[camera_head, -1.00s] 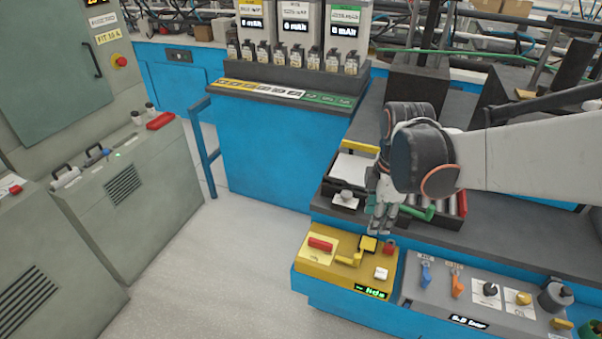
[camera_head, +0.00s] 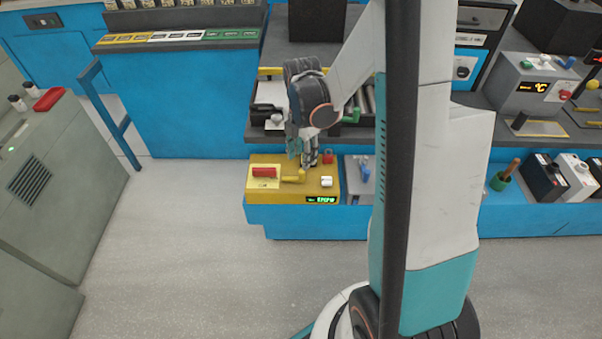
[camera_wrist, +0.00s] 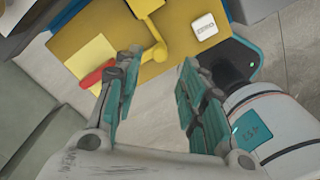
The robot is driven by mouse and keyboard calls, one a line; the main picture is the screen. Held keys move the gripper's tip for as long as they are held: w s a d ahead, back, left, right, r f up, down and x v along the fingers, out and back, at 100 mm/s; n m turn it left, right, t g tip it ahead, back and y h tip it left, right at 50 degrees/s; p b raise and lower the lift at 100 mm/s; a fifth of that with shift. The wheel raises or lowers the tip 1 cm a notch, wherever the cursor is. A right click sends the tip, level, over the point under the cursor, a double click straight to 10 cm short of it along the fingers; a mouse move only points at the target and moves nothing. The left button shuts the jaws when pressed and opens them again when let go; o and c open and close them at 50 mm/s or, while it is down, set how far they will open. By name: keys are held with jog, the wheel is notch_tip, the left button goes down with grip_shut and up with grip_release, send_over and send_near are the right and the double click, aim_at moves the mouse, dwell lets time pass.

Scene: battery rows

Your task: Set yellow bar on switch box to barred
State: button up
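The yellow switch box (camera_head: 327,198) sits on the front ledge of the blue bench. Its yellow bar (camera_head: 290,179) lies on the top, right of a red handle (camera_head: 265,172) on a pale label. My gripper (camera_head: 308,163) is above the back of the box, close to the bar's raised right end. In the wrist view the yellow bar (camera_wrist: 157,47) shows beyond my open gripper (camera_wrist: 155,88), with nothing between the fingers. I cannot tell whether a finger touches the bar. Marks for its positions are not readable.
A grey panel (camera_head: 352,188) with a blue lever adjoins at right. Floor in front is clear.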

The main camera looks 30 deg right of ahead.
notch_tip(320, 180, down, 7)
jog(key=shift+f+b, duration=0.2)
jog(key=shift+b, duration=1)
grip_shut()
